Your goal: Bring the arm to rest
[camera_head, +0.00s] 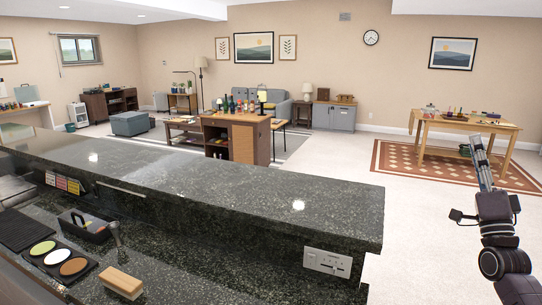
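My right arm comes in from the bottom right corner with dark purple-grey joints. My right gripper (478,150) points up and away at its end, as a long narrow grey shape with dark gaps. It is in the air to the right of the granite counter, clear of it. My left gripper is not in view.
The dark granite counter (230,190) fills the near left and middle. A wooden brush (121,283), a black caddy (84,227) and a tray with three round pans (57,258) lie on its lower level. A wooden table (462,123) stands on a patterned rug; pale floor (420,230) is clear.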

